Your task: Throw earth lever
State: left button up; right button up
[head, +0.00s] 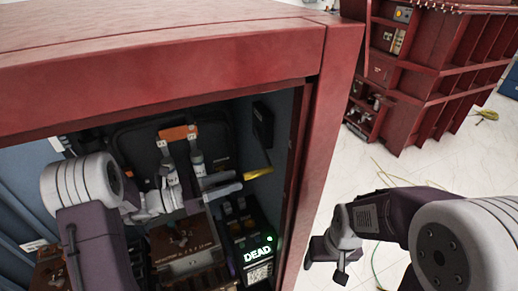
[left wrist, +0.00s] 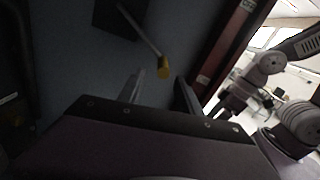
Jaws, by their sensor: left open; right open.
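The earth lever shows in the left wrist view as a thin rod with a yellow end (left wrist: 164,68), coming from a dark box on the wall. In the head view its yellow end (head: 258,173) is inside the red cabinet, below a black box (head: 262,125) on the right inner wall. My left gripper (head: 232,182) reaches into the cabinet, open, its fingers pointing right toward the yellow end. In the left wrist view the yellow end lies ahead between the open fingers (left wrist: 162,92), and contact cannot be told. My right gripper (head: 327,262) is open and empty outside the cabinet.
The red cabinet's post (head: 328,150) borders the opening on the right. Inside are an orange-topped fitting (head: 179,133), a brown terminal block (head: 183,240) and a lit "DEAD" display (head: 257,252). Another red cabinet (head: 420,80) stands behind on pale floor.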

aim_at(269, 170)
pick_arm(q)
jog(key=p+x, duration=0.1)
jog(key=x, duration=0.3)
jog(key=p+x, duration=0.1)
jog(key=x, duration=0.3)
jog(key=shift+s+d+r, duration=0.1)
jog(key=shift+r, duration=0.1)
jog(key=shift+d+p, duration=0.35)
jog(key=shift+d, duration=0.2)
jog(key=shift+a+f, duration=0.1)
grip_shut()
dwell(0.5)
